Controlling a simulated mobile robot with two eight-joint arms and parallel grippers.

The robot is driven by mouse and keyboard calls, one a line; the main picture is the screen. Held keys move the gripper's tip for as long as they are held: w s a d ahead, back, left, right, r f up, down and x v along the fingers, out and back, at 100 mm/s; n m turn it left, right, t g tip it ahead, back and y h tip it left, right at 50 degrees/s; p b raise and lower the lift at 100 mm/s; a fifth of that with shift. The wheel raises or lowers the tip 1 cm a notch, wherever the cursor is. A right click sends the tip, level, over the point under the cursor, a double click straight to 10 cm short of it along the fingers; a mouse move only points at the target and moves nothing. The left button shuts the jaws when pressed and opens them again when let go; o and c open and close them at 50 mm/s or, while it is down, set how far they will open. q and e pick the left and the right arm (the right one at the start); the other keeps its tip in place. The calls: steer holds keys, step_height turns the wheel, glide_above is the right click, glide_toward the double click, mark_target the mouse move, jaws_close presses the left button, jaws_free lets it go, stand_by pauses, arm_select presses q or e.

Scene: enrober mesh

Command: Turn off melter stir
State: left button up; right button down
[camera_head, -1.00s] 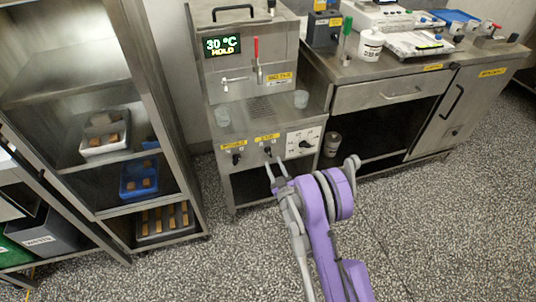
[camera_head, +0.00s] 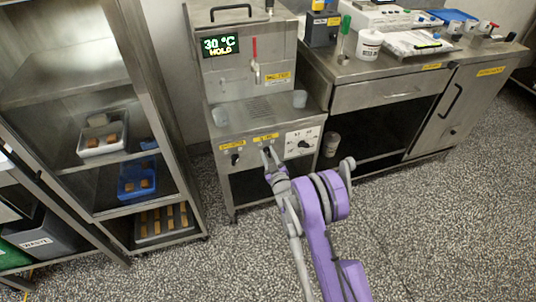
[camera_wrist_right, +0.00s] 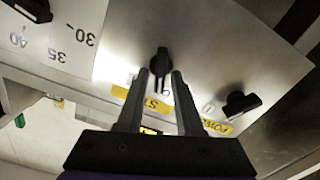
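The melter (camera_head: 247,75) is a steel cabinet whose display reads 30 °C HOLD. Its front panel has a row of black knobs. The middle knob, the stir knob (camera_wrist_right: 160,61), sits under a yellow label (camera_head: 265,138); the label is partly hidden behind the fingers in the wrist view. My right gripper (camera_head: 268,156) is at the panel in front of this knob. In the wrist view, its two fingers (camera_wrist_right: 159,74) are apart, with the knob between or just beyond their tips. Gaps show on both sides; I cannot tell whether they touch it. My left gripper is not in view.
The power knob (camera_head: 236,158) is left of the stir knob and the temperature dial (camera_head: 303,143) is right. A shelf rack (camera_head: 160,165) stands left, a workbench (camera_head: 385,95) right. The speckled floor in front is clear.

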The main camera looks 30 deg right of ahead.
steer(key=shift+f+n+b, duration=0.2)
steer(key=shift+n+b, duration=0.4)
steer(key=shift+b, duration=0.05)
steer(key=shift+a+n+b, duration=0.1)
steer(key=shift+n+b, duration=0.2)
steer(key=shift+n, duration=0.2)
steer(key=shift+r, duration=0.1)
steer(key=c, duration=0.9)
jaws_free()
steer(key=v, duration=1)
steer(key=shift+s+p, duration=0.4)
